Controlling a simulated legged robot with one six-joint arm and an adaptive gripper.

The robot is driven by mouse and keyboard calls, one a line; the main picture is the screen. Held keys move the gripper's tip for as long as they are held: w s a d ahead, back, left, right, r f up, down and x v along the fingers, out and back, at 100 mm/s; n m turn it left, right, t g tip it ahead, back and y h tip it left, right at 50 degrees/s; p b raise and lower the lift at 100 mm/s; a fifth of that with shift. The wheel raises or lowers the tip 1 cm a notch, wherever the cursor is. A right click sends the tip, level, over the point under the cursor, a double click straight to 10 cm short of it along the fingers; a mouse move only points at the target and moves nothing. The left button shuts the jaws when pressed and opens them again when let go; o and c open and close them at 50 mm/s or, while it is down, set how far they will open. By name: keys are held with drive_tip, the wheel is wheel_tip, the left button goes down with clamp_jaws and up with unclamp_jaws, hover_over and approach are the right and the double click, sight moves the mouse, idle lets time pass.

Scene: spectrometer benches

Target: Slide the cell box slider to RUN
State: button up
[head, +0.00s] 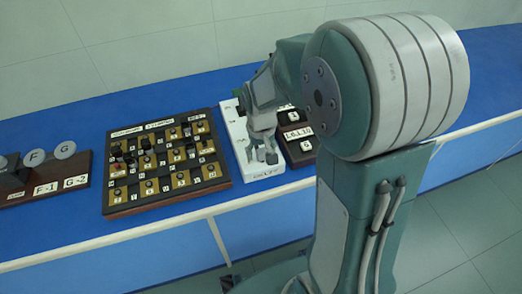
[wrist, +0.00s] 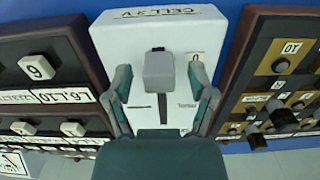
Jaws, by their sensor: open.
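The cell box (head: 233,130) is a tall white panel on the blue bench. In the wrist view the cell box (wrist: 110,42) carries a title label, upside down, at the top. Its grey slider knob (wrist: 159,72) stands in a dark vertical slot nearer the titled end, with slot showing above and below it. Small labels lie right of the slot; I cannot read RUN on them. My gripper (wrist: 160,80) is open, one finger on each side of the knob, with gaps visible. In the head view my gripper (head: 262,148) is over the box's near half and hides part of it.
A brown-framed panel with several dark knobs (head: 165,165) stands close left of the box. A dark panel with white labels (head: 298,132) is close on the right. A rack with round grey discs (head: 40,170) is at far left. Bare blue bench lies behind.

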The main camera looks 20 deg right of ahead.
clamp_jaws()
drive_tip(key=w, duration=0.8)
unclamp_jaws()
drive_tip(key=shift+r, duration=0.1)
